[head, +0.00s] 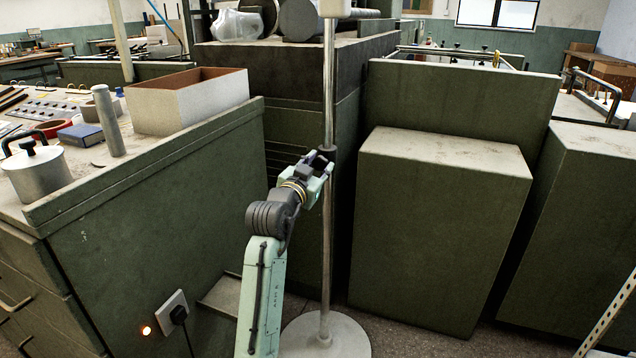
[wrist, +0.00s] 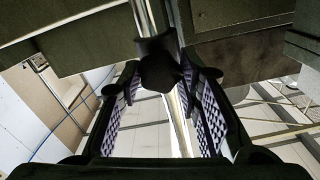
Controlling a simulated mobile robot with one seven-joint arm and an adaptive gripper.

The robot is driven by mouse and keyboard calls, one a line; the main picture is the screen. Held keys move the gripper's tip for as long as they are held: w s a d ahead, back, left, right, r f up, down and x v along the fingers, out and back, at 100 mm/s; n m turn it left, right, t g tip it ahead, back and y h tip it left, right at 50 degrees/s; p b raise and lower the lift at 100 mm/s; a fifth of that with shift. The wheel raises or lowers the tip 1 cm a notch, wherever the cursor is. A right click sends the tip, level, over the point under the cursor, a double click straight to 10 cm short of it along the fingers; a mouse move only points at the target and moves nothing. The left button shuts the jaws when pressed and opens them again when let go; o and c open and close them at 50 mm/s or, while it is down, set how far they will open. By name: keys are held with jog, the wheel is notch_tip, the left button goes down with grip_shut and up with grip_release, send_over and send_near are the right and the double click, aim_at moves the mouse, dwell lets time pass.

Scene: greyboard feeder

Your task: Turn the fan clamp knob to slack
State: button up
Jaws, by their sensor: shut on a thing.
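The fan's pole (head: 328,90) stands upright on a round pale base (head: 340,340) in the head view; the fan head is out of view. A dark clamp collar (head: 328,153) sits around the pole about mid-height. My gripper (head: 322,165) is at this collar, coming from the lower left. In the wrist view, the dark clamp knob (wrist: 160,68) lies between the fingertips of my gripper (wrist: 162,78), which are shut on it. The pole (wrist: 182,125) runs on behind the knob. The knob's turn position cannot be told.
A green bench (head: 170,210) stands left of the arm, with an open box (head: 190,100), a lidded pot (head: 35,170) and a grey cylinder (head: 107,120) on top. Green cabinets (head: 435,230) stand close behind the pole on the right.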

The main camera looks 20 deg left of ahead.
jog(key=m+b, duration=0.6)
jog(key=shift+f+m, duration=0.25)
jog(key=shift+m, duration=0.05)
jog(key=m+b, duration=0.5)
jog(key=m, duration=0.2)
jog(key=m+b, duration=0.2)
jog(key=m, duration=0.3)
jog(key=shift+r+m, duration=0.1)
jog(key=shift+m, duration=0.2)
jog(key=m+b, duration=0.1)
jog(key=m, duration=0.3)
jog(key=shift+m, duration=0.3)
jog(key=shift+r+b, duration=0.1)
jog(key=shift+b, duration=0.2)
jog(key=o, duration=1.1)
jog(key=shift+o, duration=0.2)
